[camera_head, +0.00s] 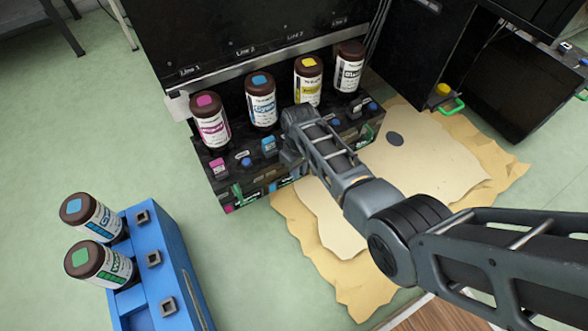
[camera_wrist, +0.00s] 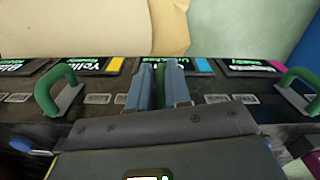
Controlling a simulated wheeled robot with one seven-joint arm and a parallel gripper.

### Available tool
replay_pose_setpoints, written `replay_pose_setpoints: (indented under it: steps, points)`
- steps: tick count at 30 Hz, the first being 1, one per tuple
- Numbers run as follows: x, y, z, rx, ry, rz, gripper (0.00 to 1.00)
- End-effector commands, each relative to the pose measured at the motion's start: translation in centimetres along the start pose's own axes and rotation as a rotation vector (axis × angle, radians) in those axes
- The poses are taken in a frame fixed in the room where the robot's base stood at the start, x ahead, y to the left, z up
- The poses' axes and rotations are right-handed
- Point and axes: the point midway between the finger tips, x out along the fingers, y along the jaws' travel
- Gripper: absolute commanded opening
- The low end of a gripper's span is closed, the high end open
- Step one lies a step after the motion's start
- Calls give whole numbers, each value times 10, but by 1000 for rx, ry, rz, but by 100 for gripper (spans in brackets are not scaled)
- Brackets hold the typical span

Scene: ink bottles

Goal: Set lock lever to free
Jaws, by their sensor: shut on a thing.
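In the wrist view, my gripper (camera_wrist: 160,92) is shut on a green lever handle (camera_wrist: 160,74), which shows as a narrow strip between the two fingers. The rest of that lever is hidden. Similar green handles stand to the left (camera_wrist: 57,90) and right (camera_wrist: 297,88) on the same dark panel (camera_wrist: 98,85). A cyan patch (camera_wrist: 203,65) and partly covered green lettering lie beside my fingers. In the head view, my gripper (camera_head: 288,165) reaches the front of the dark ink unit (camera_head: 240,185), below the bottles. Its fingertips and the held lever are hidden there.
Magenta (camera_head: 211,122), cyan (camera_head: 261,101), yellow (camera_head: 308,81) and black (camera_head: 348,67) ink bottles stand above the panel. A blue rack (camera_head: 170,245) holds two bottles at lower left. Brown paper (camera_head: 455,150) lies on the floor. An open dark door (camera_head: 420,50) stands at right.

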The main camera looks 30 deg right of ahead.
Motion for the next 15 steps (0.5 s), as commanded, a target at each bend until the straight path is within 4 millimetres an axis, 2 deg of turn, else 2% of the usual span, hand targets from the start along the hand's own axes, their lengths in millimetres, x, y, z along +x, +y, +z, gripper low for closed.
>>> replay_pose_setpoints:
  steps: [1, 2, 8, 15]
  points:
    - [0, 1, 1, 1, -2, 1, 0]
    - [0, 1, 1, 1, -2, 2, 19]
    - [0, 1, 1, 2, -1, 2, 38]
    - [-1, 1, 0, 2, 0, 2, 39]
